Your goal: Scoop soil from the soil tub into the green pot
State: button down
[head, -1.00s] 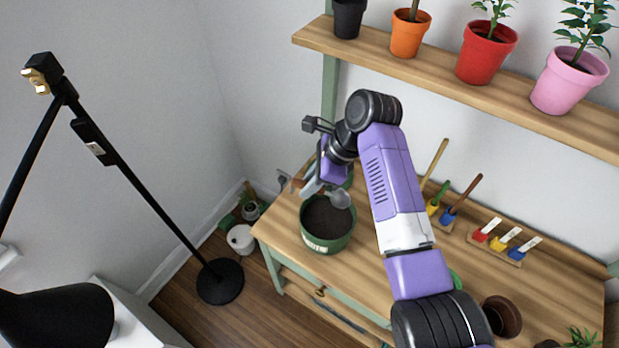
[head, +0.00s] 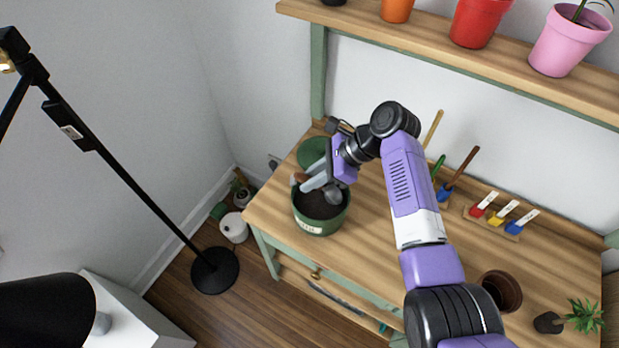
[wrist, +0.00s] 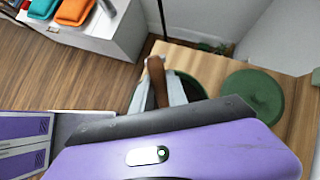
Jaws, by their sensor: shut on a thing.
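The soil tub (head: 319,228) is a dark green round tub with a pale label, holding dark soil, on the left end of the wooden bench. It is partly hidden behind my gripper in the wrist view (wrist: 190,87). My gripper (head: 312,182) is over the tub, shut on a scoop with a brown handle (wrist: 157,82) and a grey metal bowl (head: 333,196). The bowl is low over the soil; I cannot tell whether it touches it. I cannot make out the green pot; my arm covers part of the bench.
A flat green disc, perhaps a lid (head: 312,152), lies behind the tub. A brown pot (head: 502,290), a plant (head: 583,316), coloured labels (head: 496,217) and upright brushes (head: 458,172) stand to the right. A shelf of pots (head: 420,42) is above. A lamp (head: 150,190) stands left.

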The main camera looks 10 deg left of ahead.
aim_at(301, 174)
jog(key=shift+d+f+b, duration=0.1)
jog(key=shift+f+b, duration=1.9)
jog(key=shift+b, duration=0.35)
jog(key=r+p, duration=0.2)
jog(key=r, duration=0.1)
jog(key=shift+a+r+p, duration=0.2)
jog(key=shift+r+p, duration=0.1)
jog(key=shift+h, duration=0.8)
jog(key=r+p, duration=0.2)
jog(key=p, duration=0.1)
jog(key=a+r+p, duration=0.1)
jog(key=r+p, duration=0.1)
jog(key=p, duration=0.1)
jog(key=shift+s+a, duration=0.1)
jog(key=shift+a+r, duration=0.3)
jog(key=shift+r, duration=0.5)
jog(key=h, duration=0.1)
jog(key=a+h, duration=0.1)
jog(key=shift+s+a+r+t+h, duration=0.15)
jog(key=shift+r+t+h, duration=0.1)
jog(key=shift+t+h, duration=0.05)
jog(key=shift+a+r+h, duration=0.25)
jog(key=shift+h, duration=0.65)
